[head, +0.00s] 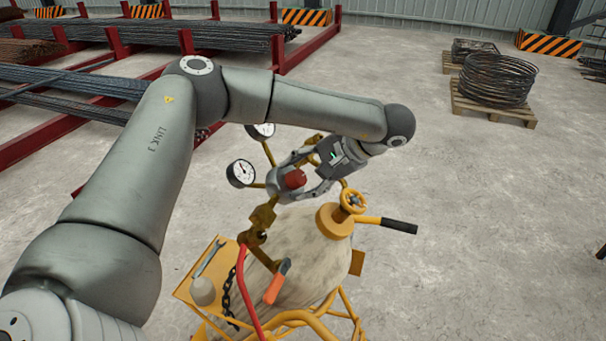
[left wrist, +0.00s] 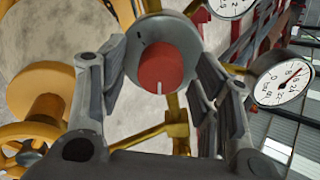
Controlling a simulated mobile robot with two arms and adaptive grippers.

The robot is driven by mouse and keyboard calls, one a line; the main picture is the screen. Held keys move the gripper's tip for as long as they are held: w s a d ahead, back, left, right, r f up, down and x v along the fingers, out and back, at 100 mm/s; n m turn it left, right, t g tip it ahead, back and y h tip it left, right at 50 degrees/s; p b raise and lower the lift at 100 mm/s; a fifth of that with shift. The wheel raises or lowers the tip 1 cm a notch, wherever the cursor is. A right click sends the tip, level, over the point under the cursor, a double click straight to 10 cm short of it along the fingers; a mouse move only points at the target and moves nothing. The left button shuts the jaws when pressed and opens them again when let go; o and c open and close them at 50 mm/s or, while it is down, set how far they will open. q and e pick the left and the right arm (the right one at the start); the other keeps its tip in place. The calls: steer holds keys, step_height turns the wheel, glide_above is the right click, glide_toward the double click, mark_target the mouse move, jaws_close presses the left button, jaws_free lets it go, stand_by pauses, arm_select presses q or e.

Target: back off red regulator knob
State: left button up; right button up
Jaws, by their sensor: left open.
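The red regulator knob (head: 295,179) sits on the front of a round grey regulator body (head: 277,184) above the gas cylinder. In the left wrist view the red knob (left wrist: 161,69), with a white mark on its face, lies between the two fingers of my left gripper (left wrist: 163,85). The fingers stand apart on either side of it, and I see a gap between them and the knob. In the head view my left gripper (head: 308,175) reaches the regulator from the right side. My right gripper is not in view.
Two pressure gauges (head: 241,173) stick out left of the regulator. A yellow handwheel (head: 353,201) tops the pale cylinder (head: 311,258), which stands in a yellow cart. A wrench (head: 209,257), a chain and an orange-handled valve (head: 277,283) are close by.

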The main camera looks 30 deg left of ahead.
arm_select(q)
steer(key=shift+a, duration=0.1)
steer(key=c, duration=1)
steer(key=shift+c, duration=0.2)
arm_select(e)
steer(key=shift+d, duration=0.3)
